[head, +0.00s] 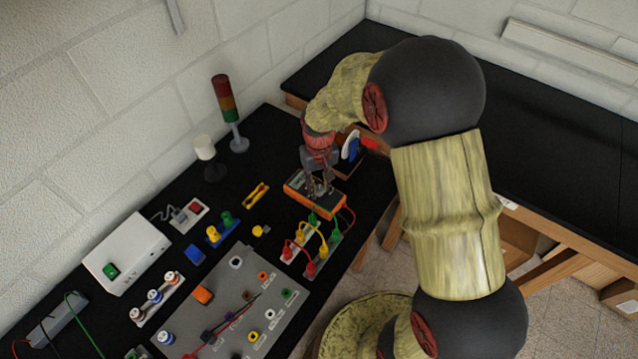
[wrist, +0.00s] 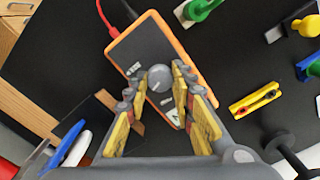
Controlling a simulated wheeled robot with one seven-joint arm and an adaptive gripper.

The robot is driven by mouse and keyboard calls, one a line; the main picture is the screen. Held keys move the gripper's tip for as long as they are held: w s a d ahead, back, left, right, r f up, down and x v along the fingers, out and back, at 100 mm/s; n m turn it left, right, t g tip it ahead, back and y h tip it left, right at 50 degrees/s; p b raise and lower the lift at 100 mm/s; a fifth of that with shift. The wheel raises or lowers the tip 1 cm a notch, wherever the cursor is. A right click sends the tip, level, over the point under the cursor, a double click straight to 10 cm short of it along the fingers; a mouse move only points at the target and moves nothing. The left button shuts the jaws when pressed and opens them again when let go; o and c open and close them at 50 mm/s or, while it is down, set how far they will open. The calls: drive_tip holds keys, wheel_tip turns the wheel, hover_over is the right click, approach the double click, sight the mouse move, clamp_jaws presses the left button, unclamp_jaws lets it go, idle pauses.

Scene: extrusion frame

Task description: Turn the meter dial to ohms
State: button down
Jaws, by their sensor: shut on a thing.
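The meter (head: 330,207) is an orange-edged box with a dark face, lying on the black bench at its right side. In the wrist view the meter (wrist: 186,60) lies at a slant with a red and a dark lead at its top end. Its round grey dial (wrist: 159,78) sits between the fingers. My gripper (head: 318,190) points down over the meter. In the wrist view my gripper (wrist: 160,88) has its yellow-padded fingers shut on the dial. The dial's pointer and most face markings are too small or hidden to read.
A holder with blue and white pieces (head: 350,148) stands just behind the meter. Coloured plugs with looped leads (head: 310,240) stand in front of it. A yellow part (head: 256,195) lies to its left, and a signal tower (head: 228,110) stands farther back.

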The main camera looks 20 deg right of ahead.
sight(319, 188)
drive_tip(key=shift+n+p, duration=0.3)
drive_tip(key=shift+n, duration=0.9)
drive_tip(key=c, duration=1.5)
unclamp_jaws()
drive_tip(key=shift+r, duration=0.1)
wheel_tip(319, 188, up, 12)
